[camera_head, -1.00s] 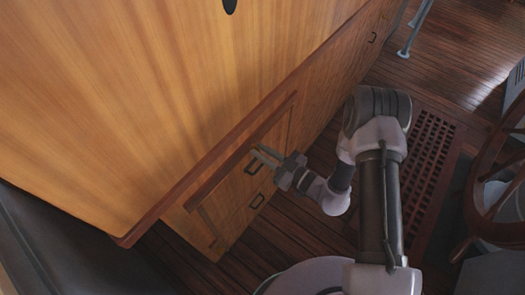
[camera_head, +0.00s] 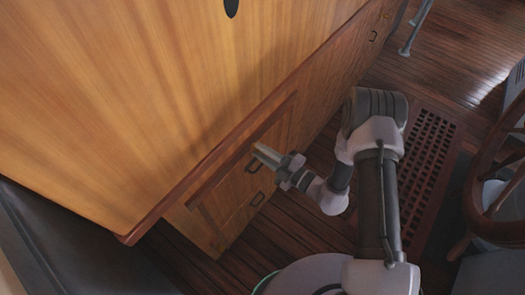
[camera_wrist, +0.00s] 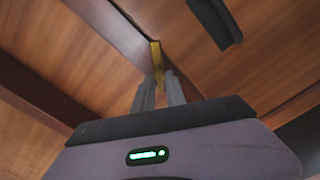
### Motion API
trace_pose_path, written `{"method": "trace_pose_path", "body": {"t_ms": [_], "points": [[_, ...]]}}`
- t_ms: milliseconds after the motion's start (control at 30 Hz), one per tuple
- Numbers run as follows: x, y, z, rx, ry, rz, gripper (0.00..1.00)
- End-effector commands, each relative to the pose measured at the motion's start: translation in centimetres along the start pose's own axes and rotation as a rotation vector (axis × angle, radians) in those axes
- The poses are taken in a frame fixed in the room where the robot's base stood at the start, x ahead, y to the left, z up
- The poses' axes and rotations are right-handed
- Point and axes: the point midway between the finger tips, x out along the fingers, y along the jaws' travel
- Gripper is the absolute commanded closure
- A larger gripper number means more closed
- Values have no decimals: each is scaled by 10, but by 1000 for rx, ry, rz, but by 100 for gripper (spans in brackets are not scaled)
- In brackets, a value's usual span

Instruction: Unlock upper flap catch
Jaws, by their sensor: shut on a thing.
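The upper flap catch (camera_wrist: 155,51) is a small brass-yellow piece at the edge of a dark wooden strip in the wrist view. My gripper (camera_wrist: 158,76) has its two grey fingers shut on it, and the fingertips hide its lower end. In the head view my gripper (camera_head: 262,152) reaches the wooden cabinet front just below the dark trim. The catch itself cannot be made out there. Whether it is turned or locked I cannot tell.
A black handle (camera_wrist: 216,22) is close to the right of the catch. The large sloping wooden panel (camera_head: 150,100) overhangs at left. A ship's wheel (camera_head: 497,175) and a floor grating (camera_head: 430,150) are at right.

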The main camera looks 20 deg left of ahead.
Motion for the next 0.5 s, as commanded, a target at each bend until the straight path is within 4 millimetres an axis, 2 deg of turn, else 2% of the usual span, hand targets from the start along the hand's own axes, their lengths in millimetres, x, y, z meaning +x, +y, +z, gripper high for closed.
{"method": "trace_pose_path", "body": {"t_ms": [200, 500], "points": [[0, -1, 0, -180, 0, 0, 100], [0, -2, 0, -314, 0, 0, 100]]}}
